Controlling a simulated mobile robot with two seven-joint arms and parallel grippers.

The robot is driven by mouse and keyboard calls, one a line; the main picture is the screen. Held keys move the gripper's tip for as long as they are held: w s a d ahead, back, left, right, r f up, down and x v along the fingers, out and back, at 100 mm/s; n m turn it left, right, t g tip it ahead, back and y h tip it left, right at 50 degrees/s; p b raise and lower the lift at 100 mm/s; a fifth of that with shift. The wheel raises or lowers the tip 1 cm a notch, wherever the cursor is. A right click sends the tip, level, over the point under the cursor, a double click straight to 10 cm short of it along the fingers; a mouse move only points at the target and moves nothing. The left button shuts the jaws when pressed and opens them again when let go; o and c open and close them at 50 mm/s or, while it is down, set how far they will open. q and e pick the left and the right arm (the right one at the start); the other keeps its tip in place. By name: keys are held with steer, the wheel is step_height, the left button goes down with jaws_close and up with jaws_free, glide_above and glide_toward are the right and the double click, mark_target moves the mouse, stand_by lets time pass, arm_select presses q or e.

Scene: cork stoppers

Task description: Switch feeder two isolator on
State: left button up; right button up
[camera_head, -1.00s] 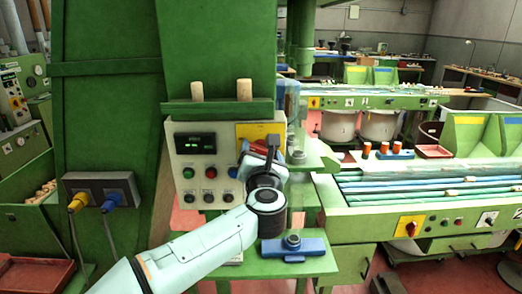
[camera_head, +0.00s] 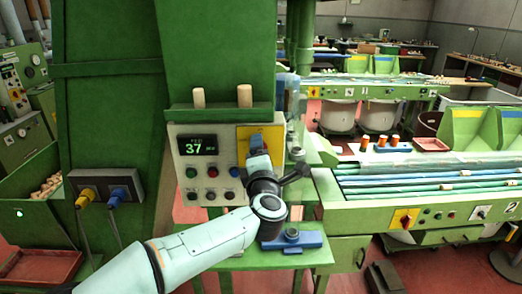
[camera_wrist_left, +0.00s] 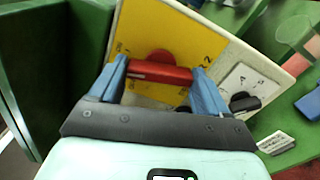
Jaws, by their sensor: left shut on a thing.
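The feeder isolator is a red rotary handle (camera_wrist_left: 160,68) on a yellow plate (camera_wrist_left: 190,42) with a "2" on it, in the left wrist view. My left gripper (camera_wrist_left: 161,76) has its blue fingers at the two ends of the red handle and is shut on it. The handle lies at an angle to the plate's edges. In the head view my left gripper (camera_head: 257,148) covers the handle, and the yellow plate (camera_head: 243,132) shows around it on the control panel (camera_head: 213,131). My right gripper is not in view.
The panel's display (camera_head: 197,145) is lit and reads 37. Coloured push buttons and black knobs sit below it. A blue fixture (camera_head: 291,240) stands on the green ledge below. A conveyor bench (camera_head: 430,190) is at right.

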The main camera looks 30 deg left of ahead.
arm_select(q)
steer(key=shift+m+p, duration=0.55)
steer(key=shift+m, duration=0.75)
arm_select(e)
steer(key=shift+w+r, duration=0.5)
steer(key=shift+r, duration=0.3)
arm_select(q)
steer(key=shift+m, duration=0.3)
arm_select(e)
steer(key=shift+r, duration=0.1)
arm_select(q)
steer(key=o, duration=1)
steer(key=shift+s+d, duration=0.1)
steer(key=b+v, duration=0.2)
steer(key=v, duration=1.1)
steer(key=shift+s+b, duration=0.1)
steer(key=shift+b, duration=0.2)
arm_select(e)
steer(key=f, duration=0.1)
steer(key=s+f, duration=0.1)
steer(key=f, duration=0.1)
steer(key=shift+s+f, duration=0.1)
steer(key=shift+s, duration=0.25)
